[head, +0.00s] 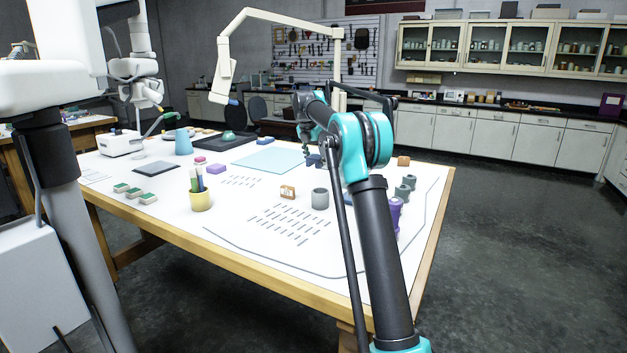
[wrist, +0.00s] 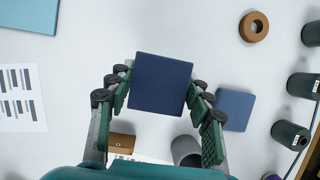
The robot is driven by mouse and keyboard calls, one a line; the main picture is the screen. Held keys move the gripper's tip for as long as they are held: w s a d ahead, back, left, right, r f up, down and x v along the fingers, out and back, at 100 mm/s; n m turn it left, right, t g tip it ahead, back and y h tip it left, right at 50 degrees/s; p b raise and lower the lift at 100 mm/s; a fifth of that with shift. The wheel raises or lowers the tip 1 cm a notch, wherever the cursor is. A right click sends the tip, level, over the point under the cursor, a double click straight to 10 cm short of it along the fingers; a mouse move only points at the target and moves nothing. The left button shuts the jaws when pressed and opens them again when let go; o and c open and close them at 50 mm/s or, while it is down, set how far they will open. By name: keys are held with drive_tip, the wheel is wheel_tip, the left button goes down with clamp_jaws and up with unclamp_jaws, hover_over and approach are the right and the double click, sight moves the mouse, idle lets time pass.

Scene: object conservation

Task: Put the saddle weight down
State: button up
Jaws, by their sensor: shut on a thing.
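My gripper (wrist: 160,92) is shut on a dark blue square block (wrist: 161,82), which I take to be the saddle weight. The block sits between the two finger pads in the wrist view, over the white table top. I cannot tell whether it touches the table. In the head view my gripper (head: 311,150) is over the far half of the table, partly hidden by my arm, and the block shows only as a small dark shape. A second blue block (wrist: 235,109) lies on the table just right of my right finger.
A grey cylinder (head: 320,199) and a wooden block (head: 287,192) stand nearer the table's front. A wooden ring (wrist: 254,27) and several dark green cylinders (wrist: 290,133) are to the right, near the table edge.

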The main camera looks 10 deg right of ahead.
sight(317, 186)
wheel_tip(317, 186, down, 9)
drive_tip(key=shift+f, duration=0.1)
idle(0.4)
drive_tip(key=o, duration=1.5)
drive_tip(key=shift+c, duration=0.2)
drive_tip(key=v, duration=1.2)
